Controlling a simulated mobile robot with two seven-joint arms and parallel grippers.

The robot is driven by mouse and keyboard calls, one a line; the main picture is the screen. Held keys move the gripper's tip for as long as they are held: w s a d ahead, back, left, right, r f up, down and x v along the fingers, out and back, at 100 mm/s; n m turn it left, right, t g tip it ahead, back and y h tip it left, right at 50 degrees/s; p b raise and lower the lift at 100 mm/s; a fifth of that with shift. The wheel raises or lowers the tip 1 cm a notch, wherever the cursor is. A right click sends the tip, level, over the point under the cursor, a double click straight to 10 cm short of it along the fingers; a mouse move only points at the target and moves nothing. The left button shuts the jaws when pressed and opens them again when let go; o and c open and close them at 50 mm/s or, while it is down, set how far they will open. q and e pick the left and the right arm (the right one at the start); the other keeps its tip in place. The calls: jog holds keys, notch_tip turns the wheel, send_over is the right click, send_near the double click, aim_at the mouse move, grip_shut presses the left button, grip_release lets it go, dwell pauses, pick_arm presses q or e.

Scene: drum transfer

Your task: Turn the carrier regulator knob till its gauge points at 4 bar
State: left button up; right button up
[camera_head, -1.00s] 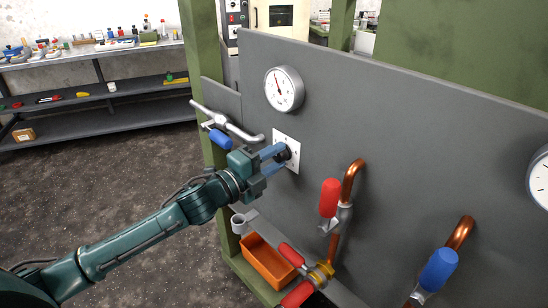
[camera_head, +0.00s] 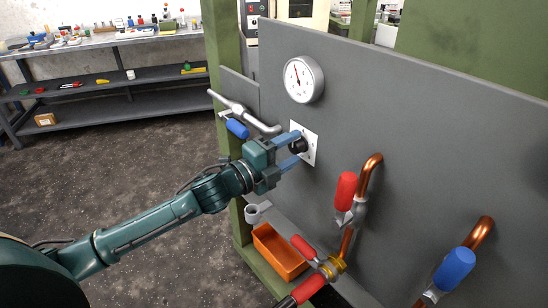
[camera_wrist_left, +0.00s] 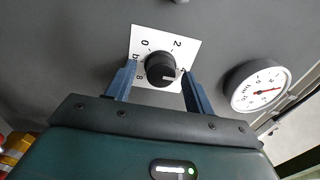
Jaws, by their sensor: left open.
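The black regulator knob (camera_head: 298,146) sits on a white square plate (camera_head: 310,150) on the grey panel. In the left wrist view the knob (camera_wrist_left: 160,69) has a pale mark toward its lower right; 0, 2 and 8 show on the plate (camera_wrist_left: 150,35), and the right finger partly covers another number. My left gripper (camera_wrist_left: 158,75) is open, one finger on each side of the knob; contact cannot be told. The round white gauge (camera_head: 303,79) hangs above the knob, its red needle pointing up and slightly left. It also shows in the left wrist view (camera_wrist_left: 258,86); its exact reading is too small.
A silver pipe with a blue handle (camera_head: 237,128) lies left of the knob. Red-handled (camera_head: 345,190) and blue-handled (camera_head: 453,268) valves on copper pipes stand to the right. An orange tray (camera_head: 279,252) is below. Open floor lies left, before a shelf (camera_head: 110,125).

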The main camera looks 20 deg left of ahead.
pick_arm(q)
jog(key=b+v, duration=0.2)
jog(key=v, duration=1)
jog(key=shift+s+a+b, duration=0.2)
jog(key=shift+s+b, duration=0.1)
jog(key=shift+s, duration=0.05)
pick_arm(e)
jog(key=shift+w+a+f, duration=0.1)
jog(key=shift+a+f, duration=0.2)
jog(key=shift+f, duration=0.35)
pick_arm(q)
jog(key=s+d+f+n+g+y+p, duration=0.2)
jog(key=s+d+f+n+y+p, duration=0.1)
jog(key=s+f+n, duration=0.4)
jog(key=s+d+f+n+g+y+p, duration=0.3)
jog(key=s+d+f+n, duration=0.2)
jog(key=f+n, duration=0.9)
jog(key=shift+s+d+f, duration=0.15)
jog(key=shift+s+f, duration=0.55)
jog(key=shift+s, duration=0.5)
pick_arm(e)
jog(key=shift+s+d+r+h, duration=0.2)
jog(key=shift+d+r+h, duration=0.2)
jog(key=shift+d+r, duration=0.45)
jog(key=shift+r, duration=0.15)
